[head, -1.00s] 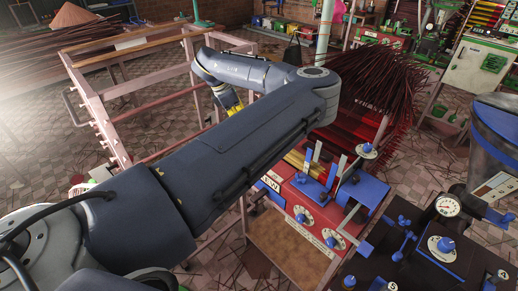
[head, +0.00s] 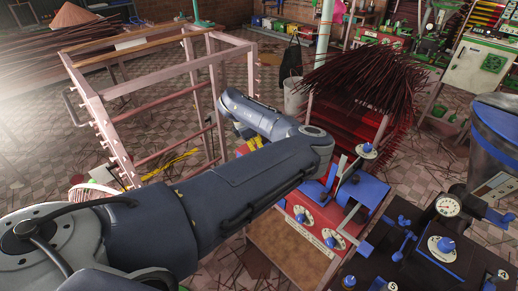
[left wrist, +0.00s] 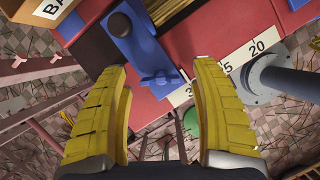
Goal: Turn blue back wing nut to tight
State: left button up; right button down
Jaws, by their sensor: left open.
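My left gripper (left wrist: 160,67) is open and empty in the left wrist view, one yellow finger on each side. A small blue wing-shaped piece (left wrist: 160,79), which looks like the wing nut, sits at the end of a blue bar (left wrist: 143,45) on the red machine. It lies in the gap between the fingertips in this view; I cannot tell the depth, and no contact shows. In the head view the left gripper (head: 254,143) is mostly hidden by my arm. The right gripper is not in view.
The red machine (head: 308,226) carries dials and blue parts. A white number scale (left wrist: 230,65) runs along its edge. A grey cylinder (left wrist: 290,82) stands right of the fingers. A pink frame (head: 105,125) stands left; a dark machine (head: 400,262) stands right.

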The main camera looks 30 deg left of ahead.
pick_arm(q)
jog(key=shift+d+f, duration=0.1)
jog(key=shift+f, duration=0.2)
grip_shut()
dwell(0.5)
